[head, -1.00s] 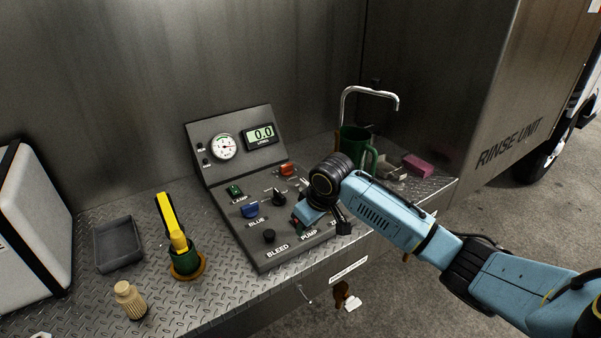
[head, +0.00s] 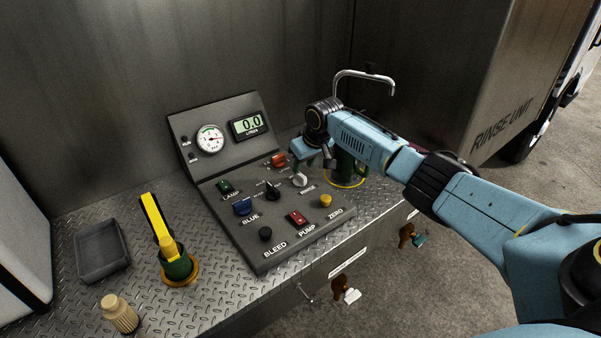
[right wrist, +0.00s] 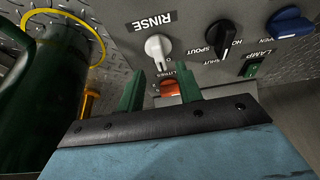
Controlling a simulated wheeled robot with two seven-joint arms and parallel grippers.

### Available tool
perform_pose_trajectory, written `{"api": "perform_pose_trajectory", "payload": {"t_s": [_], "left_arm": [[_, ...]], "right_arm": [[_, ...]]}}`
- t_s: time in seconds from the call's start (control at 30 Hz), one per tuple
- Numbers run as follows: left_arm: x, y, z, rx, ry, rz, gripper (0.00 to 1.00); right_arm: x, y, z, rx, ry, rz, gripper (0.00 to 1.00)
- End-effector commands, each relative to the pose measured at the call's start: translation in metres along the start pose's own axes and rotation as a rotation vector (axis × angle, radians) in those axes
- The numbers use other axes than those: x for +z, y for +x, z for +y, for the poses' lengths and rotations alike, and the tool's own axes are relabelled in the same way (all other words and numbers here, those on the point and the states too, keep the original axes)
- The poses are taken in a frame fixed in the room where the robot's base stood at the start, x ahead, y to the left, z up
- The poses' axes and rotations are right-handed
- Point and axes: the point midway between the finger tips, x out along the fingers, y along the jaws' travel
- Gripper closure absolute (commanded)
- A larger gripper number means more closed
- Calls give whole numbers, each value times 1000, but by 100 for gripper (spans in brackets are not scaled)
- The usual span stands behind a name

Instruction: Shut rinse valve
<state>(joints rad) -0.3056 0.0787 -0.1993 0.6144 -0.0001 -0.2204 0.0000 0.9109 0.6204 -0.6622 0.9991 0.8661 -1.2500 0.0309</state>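The rinse valve is a pale grey-white knob (head: 300,180) beside the RINSE label on the sloped control panel (head: 262,240). In the right wrist view the knob (right wrist: 158,47) is just beyond my right fingertips, its narrow end pointing down in the picture. My right gripper (head: 298,161) is above the back right of the panel. In the right wrist view its two green fingers (right wrist: 158,84) stand apart with nothing held. An orange-red control (right wrist: 170,89) shows between them, lower in depth. My left gripper is not in view.
A black spout knob (head: 272,190) and blue knob (head: 243,207) sit left of the rinse knob. The pump switch (head: 297,218) and yellow zero button (head: 325,201) are in front. A green jug (right wrist: 40,95) is beside my right gripper, under a bent tap (head: 362,73).

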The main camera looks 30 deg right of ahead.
Motion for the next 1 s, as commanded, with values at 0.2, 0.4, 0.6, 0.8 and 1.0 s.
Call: {"api": "perform_pose_trajectory", "payload": {"t_s": [0.2, 0.4, 0.6, 0.8, 1.0], "left_arm": [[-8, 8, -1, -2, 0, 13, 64], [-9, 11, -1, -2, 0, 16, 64], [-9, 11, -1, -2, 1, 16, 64], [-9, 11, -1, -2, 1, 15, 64], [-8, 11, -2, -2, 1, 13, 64]], "right_arm": [[0, 30, 0, -1, 0, 1, 65], [0, 43, 0, 0, -1, 1, 65], [0, 45, 0, 1, -1, 2, 65], [0, 45, 0, 1, -1, 2, 68], [0, 45, 0, 1, -1, 1, 95]]}}
